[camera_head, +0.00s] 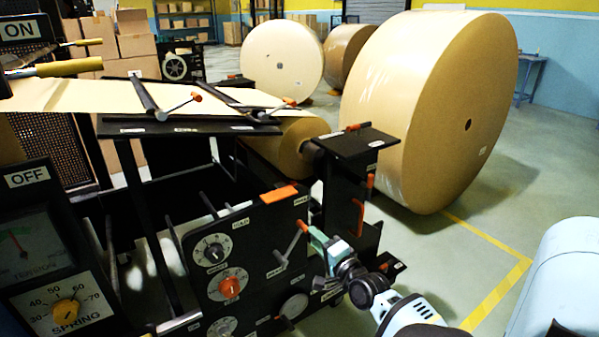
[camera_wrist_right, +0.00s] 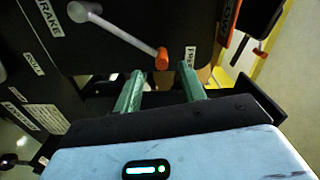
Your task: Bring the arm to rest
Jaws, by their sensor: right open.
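My right arm comes in from the lower right in the head view. My right gripper (camera_head: 320,240) is open beside the front panel of the black machine (camera_head: 262,245). In the right wrist view its two green fingers (camera_wrist_right: 163,75) are apart with nothing held between them. A grey lever with an orange knob (camera_wrist_right: 162,58), by the BRAKE label, appears just beyond the fingertips. It also shows in the head view (camera_head: 291,243), just left of the gripper. I cannot tell whether the fingers touch it. My left gripper is not in view.
Dials, including an orange one (camera_head: 230,287), sit on the panel. Brown paper (camera_head: 120,95) runs over the machine from a roll (camera_head: 290,145). A huge kraft roll (camera_head: 440,110) stands behind. Floor with a yellow line (camera_head: 490,238) is open at the right.

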